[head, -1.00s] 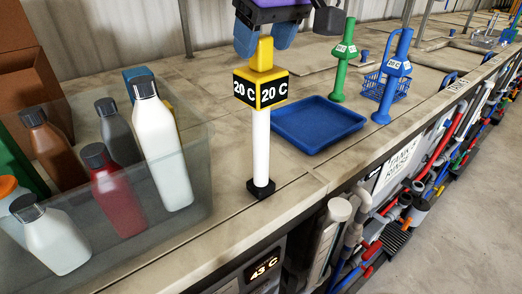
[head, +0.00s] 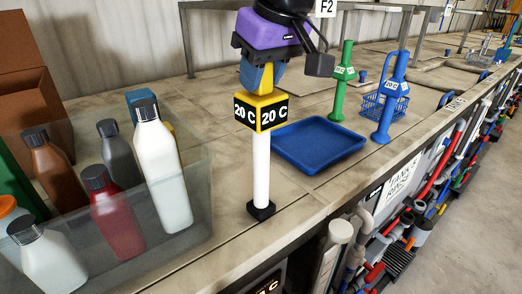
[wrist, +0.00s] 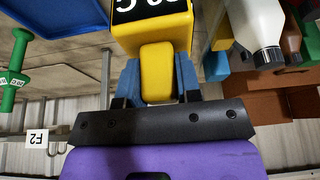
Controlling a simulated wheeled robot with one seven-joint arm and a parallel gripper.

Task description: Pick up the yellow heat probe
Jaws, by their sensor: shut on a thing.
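The yellow heat probe (head: 260,112) has a yellow head with black "20 C" labels, a white shaft and a black foot. It stands upright on the bench, its foot seemingly touching the top. My gripper (head: 261,76), purple and black with blue fingers, is above it and shut on its narrow yellow top handle. In the wrist view the blue fingers lie on both sides of the yellow handle (wrist: 157,70). A green probe (head: 342,82) and a blue probe (head: 390,100) stand farther back on the right.
A blue tray (head: 318,162) lies right of the yellow probe. A clear bin (head: 195,205) with several bottles is on the left. A blue basket (head: 372,106) stands behind the blue probe. The bench front drops to hoses and pipes.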

